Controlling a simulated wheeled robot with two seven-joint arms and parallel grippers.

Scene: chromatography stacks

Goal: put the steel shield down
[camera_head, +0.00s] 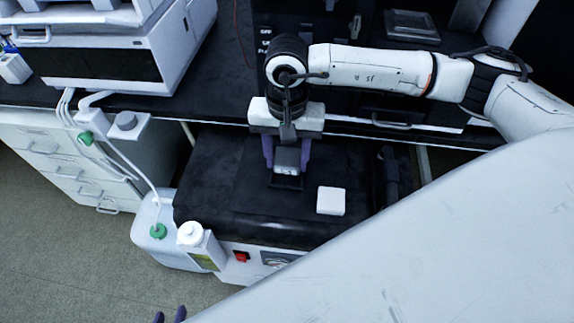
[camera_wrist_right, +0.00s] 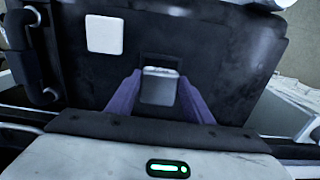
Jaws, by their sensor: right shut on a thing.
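The steel shield (camera_head: 287,158) is a small grey block-like piece between the purple fingers of my right gripper (camera_head: 287,165). In the right wrist view the shield (camera_wrist_right: 159,88) shows between both fingertips (camera_wrist_right: 159,100), with the fingers against its sides. My right gripper is shut on it, pointing down over the black top of the low bench unit (camera_head: 225,195). A dark rectangular patch lies just by the shield's lower edge; I cannot tell whether the shield touches the surface. Only the purple fingertips of my left gripper (camera_head: 169,316) show at the bottom edge, apart and empty.
A white square block (camera_head: 331,201) lies on the black top near the shield; it also shows in the right wrist view (camera_wrist_right: 103,34). A white bottle (camera_head: 190,234) stands at the unit's front left corner. A white instrument (camera_head: 100,55) stands at back left.

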